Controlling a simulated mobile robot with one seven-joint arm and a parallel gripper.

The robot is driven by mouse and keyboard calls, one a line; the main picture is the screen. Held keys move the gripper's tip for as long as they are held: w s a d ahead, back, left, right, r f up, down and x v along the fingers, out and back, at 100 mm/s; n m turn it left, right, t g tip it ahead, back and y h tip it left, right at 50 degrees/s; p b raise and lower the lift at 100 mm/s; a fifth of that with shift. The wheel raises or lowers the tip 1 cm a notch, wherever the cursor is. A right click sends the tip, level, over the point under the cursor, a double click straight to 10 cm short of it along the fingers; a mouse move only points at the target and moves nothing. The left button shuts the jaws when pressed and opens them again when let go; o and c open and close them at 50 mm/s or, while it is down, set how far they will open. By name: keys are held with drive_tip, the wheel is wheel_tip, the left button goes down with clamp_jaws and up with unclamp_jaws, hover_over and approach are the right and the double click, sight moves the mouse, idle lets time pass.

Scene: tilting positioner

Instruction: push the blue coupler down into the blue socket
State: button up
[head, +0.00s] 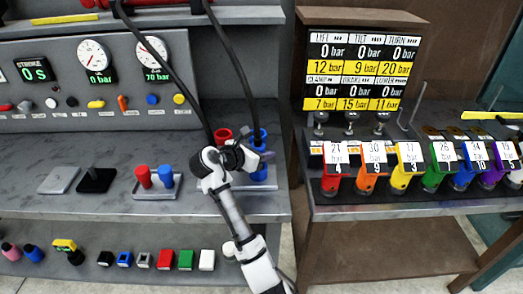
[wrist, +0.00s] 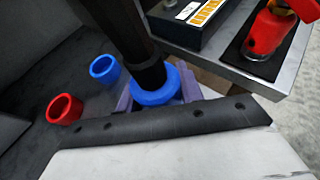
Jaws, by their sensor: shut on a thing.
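My gripper (head: 264,157) is at the right end of the bench and is shut on the blue coupler (wrist: 153,90), a thick blue collar at the end of a black hose. Its purple-grey fingers flank the coupler in the wrist view. The coupler also shows in the head view (head: 259,173), just below my gripper. The blue socket (wrist: 105,68) is an open, empty ring to the left of the coupler in the wrist view, with a gap between them. My wrist and the hose partly hide this area in the head view.
A red ring (wrist: 65,108) stands next to the blue socket. A small tray with red (head: 143,177) and blue (head: 166,177) cylinders is left of my arm. A rack of coloured tags and valves (head: 410,165) stands at the right. The bench's left part has free room.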

drive_tip(key=shift+f+b, duration=0.35)
drive_tip(key=shift+f, duration=0.8)
drive_tip(key=o, duration=1.2)
drive_tip(key=shift+o, duration=0.2)
drive_tip(key=shift+a, duration=0.1)
drive_tip(key=b+v, duration=0.2)
drive_tip(key=v, duration=1.1)
drive_tip(key=shift+s+a, duration=0.25)
drive_tip(key=shift+s, duration=0.05)
drive_tip(key=shift+r, duration=0.1)
